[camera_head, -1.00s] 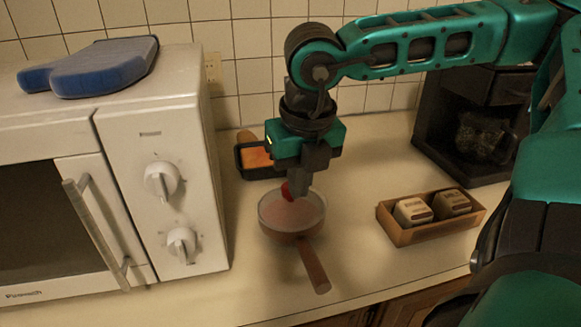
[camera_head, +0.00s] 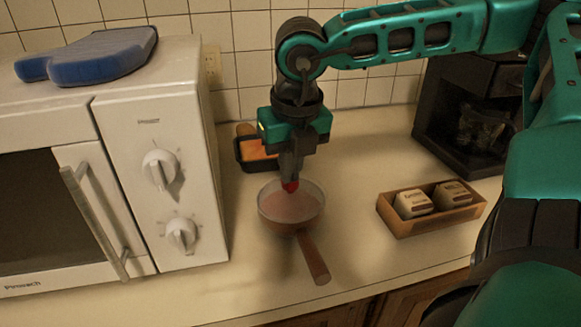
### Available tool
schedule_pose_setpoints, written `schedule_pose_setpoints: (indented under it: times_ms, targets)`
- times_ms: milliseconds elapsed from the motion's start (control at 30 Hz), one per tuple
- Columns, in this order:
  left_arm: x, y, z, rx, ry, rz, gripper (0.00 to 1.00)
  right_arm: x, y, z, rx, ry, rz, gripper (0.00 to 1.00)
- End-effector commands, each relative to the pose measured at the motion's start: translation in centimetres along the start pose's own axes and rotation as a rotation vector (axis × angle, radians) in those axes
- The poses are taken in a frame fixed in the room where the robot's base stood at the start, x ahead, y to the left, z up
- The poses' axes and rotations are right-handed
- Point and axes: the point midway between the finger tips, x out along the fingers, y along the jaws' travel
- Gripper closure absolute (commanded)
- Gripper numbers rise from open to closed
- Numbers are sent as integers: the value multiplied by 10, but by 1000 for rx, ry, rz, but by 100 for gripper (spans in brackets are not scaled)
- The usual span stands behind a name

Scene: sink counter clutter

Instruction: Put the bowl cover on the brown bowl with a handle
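The brown bowl with a handle (camera_head: 314,258) stands on the counter right of the microwave, its handle pointing toward the front edge. The clear bowl cover (camera_head: 265,205) with a red knob lies over the bowl's mouth; whether it is fully seated is hard to tell. My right gripper (camera_head: 290,180) points down at the red knob, with its fingertips at or just above it. The fingers overlap the knob in the picture, so their opening and any grip are unclear. My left gripper is not in view.
The white microwave (camera_head: 150,120) stands close on the left, with a blue item (camera_head: 95,58) on top. A dark tray (camera_head: 242,160) with orange contents is behind the bowl. A wooden box (camera_head: 405,227) with two containers and a black coffee machine (camera_head: 460,125) stand right.

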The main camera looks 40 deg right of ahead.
Motion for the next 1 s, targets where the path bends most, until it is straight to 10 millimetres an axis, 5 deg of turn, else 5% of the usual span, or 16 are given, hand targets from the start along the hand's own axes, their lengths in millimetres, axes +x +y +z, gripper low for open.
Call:
schedule_pose_setpoints:
  times_ms: [267, 1000]
  targets:
    - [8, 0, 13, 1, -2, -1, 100, 5, -1, -25, -1, 28, -4, 100]
    - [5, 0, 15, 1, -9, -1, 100, -12, -4, -18, 1, 18, -3, 100]
